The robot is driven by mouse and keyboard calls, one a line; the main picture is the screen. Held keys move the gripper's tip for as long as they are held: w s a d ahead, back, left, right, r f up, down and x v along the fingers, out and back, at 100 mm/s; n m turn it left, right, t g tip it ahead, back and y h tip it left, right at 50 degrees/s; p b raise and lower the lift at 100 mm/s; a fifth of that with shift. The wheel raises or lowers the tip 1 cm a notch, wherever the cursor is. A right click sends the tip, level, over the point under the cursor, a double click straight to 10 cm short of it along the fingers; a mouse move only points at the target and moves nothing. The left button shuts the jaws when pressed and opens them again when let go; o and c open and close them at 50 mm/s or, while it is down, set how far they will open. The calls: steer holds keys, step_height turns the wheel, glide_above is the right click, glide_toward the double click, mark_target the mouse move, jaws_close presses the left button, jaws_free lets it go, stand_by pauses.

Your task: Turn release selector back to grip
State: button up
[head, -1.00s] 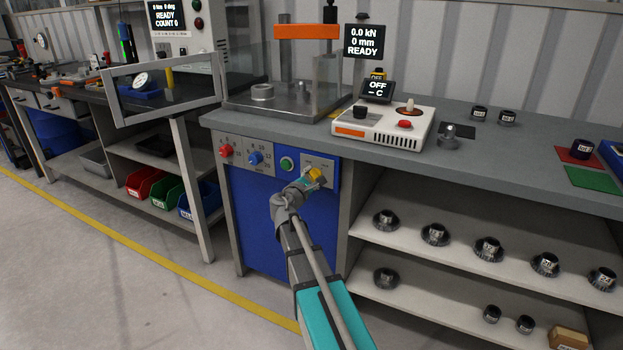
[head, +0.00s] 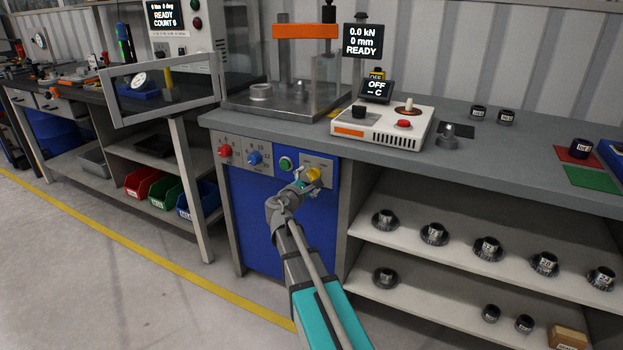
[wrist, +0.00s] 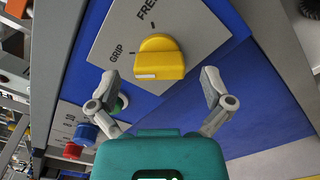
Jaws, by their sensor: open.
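The yellow release selector (wrist: 160,58) sits on a grey plate marked GRIP at its left and FREE above. I cannot tell which mark it points to. In the head view the selector (head: 314,174) is at the right end of the control panel on the bench front. My gripper (wrist: 159,78) is open, with one finger to the left of the selector and one to the right. Both fingers appear apart from it. In the head view my gripper (head: 305,184) is just below and left of the selector, and its fingers are small there.
On the same panel are a green button (head: 286,164), a blue knob (head: 254,158) and a red knob (head: 225,151). The bench top (head: 470,163) juts above the panel. Open shelves (head: 455,245) with several dark collets lie to the right. The floor in front is free.

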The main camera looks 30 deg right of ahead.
steer(key=v, duration=1)
steer(key=shift+s, duration=0.15)
steer(key=s+a+f+m+g+y, duration=0.2)
steer(key=s+f+m+g+y, duration=0.45)
steer(key=s+f+m, duration=0.5)
steer(key=s+a+f+m+g+y, duration=0.2)
steer(key=s+a+f+y, duration=0.2)
steer(key=a, duration=0.2)
steer(key=s+a+f+m+g+y, duration=0.2)
steer(key=s+a+f+g+y, duration=0.15)
steer(key=a, duration=0.25)
step_height(320, 180, up, 34)
steer(key=t+p, duration=0.1)
steer(key=p, duration=3.3)
steer(key=shift+w, duration=0.3)
steer(key=shift+r, duration=0.1)
